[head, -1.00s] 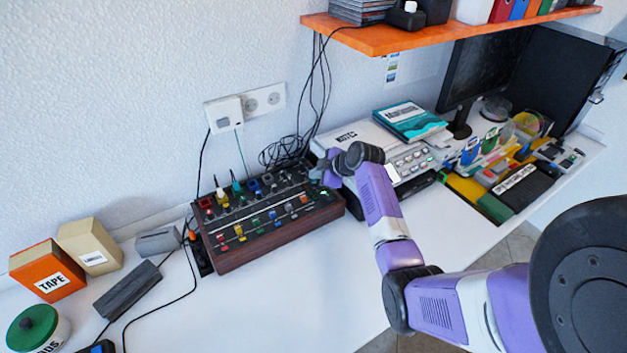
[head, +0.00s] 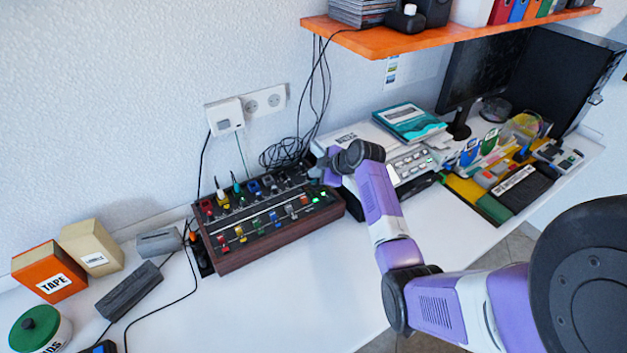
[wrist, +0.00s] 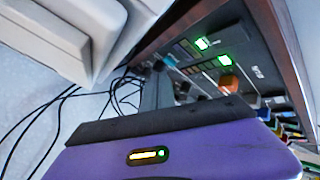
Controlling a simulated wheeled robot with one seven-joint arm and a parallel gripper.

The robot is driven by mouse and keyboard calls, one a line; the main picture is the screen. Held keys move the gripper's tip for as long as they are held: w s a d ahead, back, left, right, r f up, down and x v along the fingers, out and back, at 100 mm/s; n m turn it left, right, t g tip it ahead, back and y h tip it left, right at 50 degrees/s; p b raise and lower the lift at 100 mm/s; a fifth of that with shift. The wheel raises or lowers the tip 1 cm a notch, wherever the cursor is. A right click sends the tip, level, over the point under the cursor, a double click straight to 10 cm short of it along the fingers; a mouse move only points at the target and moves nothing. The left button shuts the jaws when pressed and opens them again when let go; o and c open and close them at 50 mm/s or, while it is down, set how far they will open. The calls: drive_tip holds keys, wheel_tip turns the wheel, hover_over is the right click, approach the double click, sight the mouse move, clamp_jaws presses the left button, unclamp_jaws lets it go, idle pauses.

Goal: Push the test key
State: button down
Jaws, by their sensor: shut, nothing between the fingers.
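The wood-sided control box (head: 275,238) lies on the desk, with rows of coloured knobs and sliders. My gripper (head: 316,180) is shut and empty at the box's far right corner, pointing down at its panel. Two green lights (wrist: 202,43) and (wrist: 224,60) glow near an orange knob (wrist: 229,84). I cannot pick out the test key; the fingers may cover it. Whether the fingertips touch the panel cannot be told.
A white device (head: 410,168) with buttons stands close to the right of the box. Black cables (head: 285,152) lie behind the box by the wall. An orange shelf (head: 385,38) hangs above. The white desk in front (head: 300,290) is clear.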

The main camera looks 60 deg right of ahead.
sight(316, 184)
wheel_tip(316, 184, up, 6)
drive_tip(key=p, duration=0.4)
idle(0.3)
idle(0.5)
